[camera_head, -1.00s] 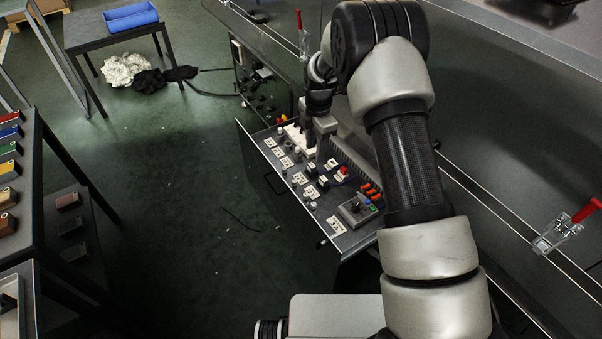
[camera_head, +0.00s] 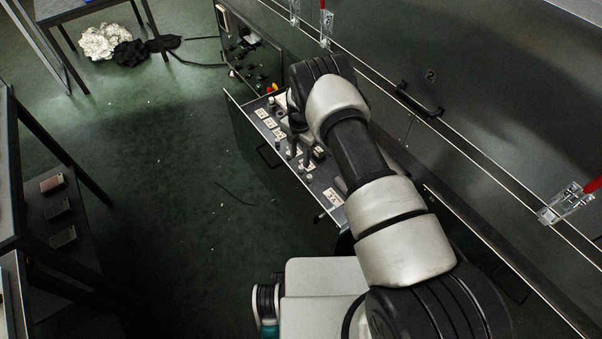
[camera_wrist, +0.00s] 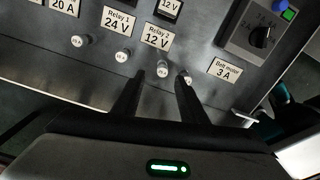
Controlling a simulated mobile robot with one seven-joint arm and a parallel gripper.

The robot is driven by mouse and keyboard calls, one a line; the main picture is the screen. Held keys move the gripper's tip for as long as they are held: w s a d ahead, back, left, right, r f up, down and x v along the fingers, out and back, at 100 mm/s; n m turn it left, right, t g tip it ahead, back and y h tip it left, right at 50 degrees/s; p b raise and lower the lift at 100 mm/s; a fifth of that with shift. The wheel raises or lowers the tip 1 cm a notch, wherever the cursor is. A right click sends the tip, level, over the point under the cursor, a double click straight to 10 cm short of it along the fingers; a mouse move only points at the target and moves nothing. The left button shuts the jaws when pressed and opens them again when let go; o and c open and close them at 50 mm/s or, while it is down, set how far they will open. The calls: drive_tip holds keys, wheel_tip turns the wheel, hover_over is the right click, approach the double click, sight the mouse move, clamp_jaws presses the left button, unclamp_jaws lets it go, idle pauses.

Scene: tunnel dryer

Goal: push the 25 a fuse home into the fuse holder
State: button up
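The open panel drawer (camera_head: 333,207) carries a row of small pale round caps or fuses beside printed labels. In the wrist view, the caps show near the "Relay 1 24 V" label (camera_wrist: 119,22) and the "Relay 2 12 V" label (camera_wrist: 156,36). My gripper (camera_wrist: 162,78) is open, its two dark fingers apart over the panel. One pale cap (camera_wrist: 162,68) appears between the fingertips, and another (camera_wrist: 186,76) is by the right fingertip. I cannot tell whether they touch. No 25 A label is readable, so I cannot pick out the 25 A fuse or its holder. My arm hides much of the panel in the head view.
A "Belt motor 3 A" label (camera_wrist: 224,71) and a rotary knob (camera_wrist: 262,38) lie to the right in the wrist view. The dryer wall with a black handle (camera_head: 419,100) and red-handled clamps (camera_head: 568,203) runs along the right. The green floor left of the drawer is mostly clear.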

sight(301, 167)
drive_tip(key=f, duration=0.2)
drive_tip(key=f+b, duration=0.1)
drive_tip(key=f, duration=0.2)
drive_tip(key=shift+s+d+f, duration=0.15)
drive_tip(key=shift+d+f, duration=0.05)
drive_tip(key=shift+f, duration=0.1)
clamp_jaws()
